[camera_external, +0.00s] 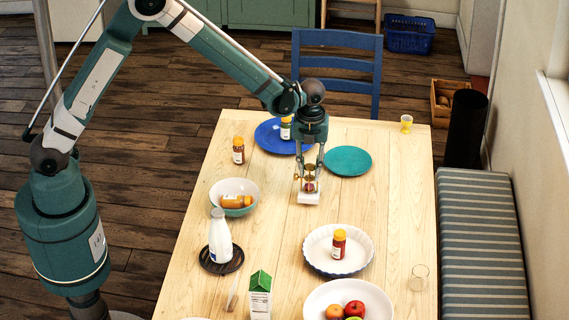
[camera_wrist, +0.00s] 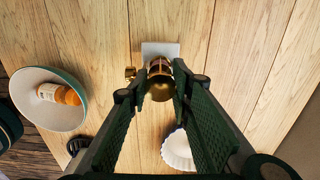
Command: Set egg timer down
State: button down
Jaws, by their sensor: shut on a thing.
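The egg timer (camera_external: 310,183) is a small brass piece with a reddish part. It is held upright between the fingers of my gripper (camera_external: 309,170), over the middle of the wooden table. In the wrist view the brass timer (camera_wrist: 160,88) sits between the two dark green fingers. I cannot tell whether the timer touches the block.
Near my gripper are a teal plate (camera_external: 348,161), a blue plate (camera_external: 264,137) with a bottle, a bowl (camera_external: 223,190) holding an orange bottle, and a white fluted dish (camera_external: 318,259) with a bottle. A milk bottle (camera_external: 220,240) stands front left. Table right of the block (camera_external: 380,205) is clear.

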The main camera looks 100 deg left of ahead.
jog(key=shift+f, duration=1)
jog(key=c, duration=2.1)
grip_release()
jog(key=shift+o, duration=0.2)
notch_tip(320, 180, up, 12)
jog(key=shift+r, duration=0.15)
jog(key=shift+d, duration=0.1)
